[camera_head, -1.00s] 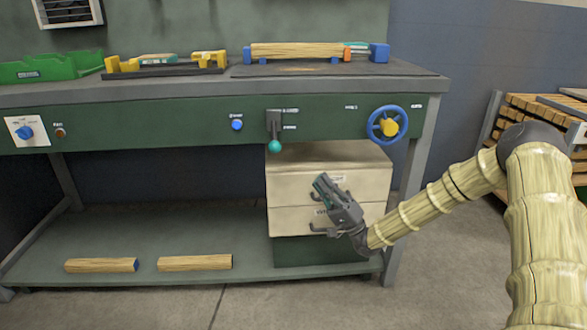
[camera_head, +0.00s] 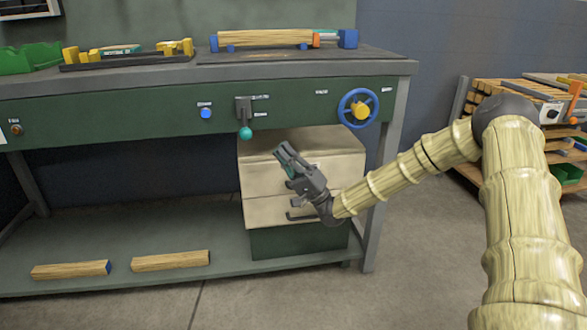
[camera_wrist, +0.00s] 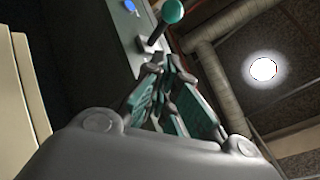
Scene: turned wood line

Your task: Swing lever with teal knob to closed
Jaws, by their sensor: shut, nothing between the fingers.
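The lever with the teal knob (camera_head: 245,133) is on the green front panel of the bench, below a dark grey mount (camera_head: 243,108). Its arm hangs down, with the knob at the lower end. In the wrist view the teal knob (camera_wrist: 172,11) shows at the top, beyond the fingertips and apart from them. My gripper (camera_head: 282,152) is below and to the right of the knob in the head view, in front of the drawer unit. Its teal-padded fingers (camera_wrist: 166,66) are together and hold nothing. The small labels beside the lever are too small to read.
A blue button (camera_head: 206,113) is left of the lever and a blue handwheel (camera_head: 345,106) is to the right. The cream drawer unit (camera_head: 260,180) stands below the bench top. Two wooden pieces (camera_head: 170,260) lie on the lower shelf. The floor at the front is clear.

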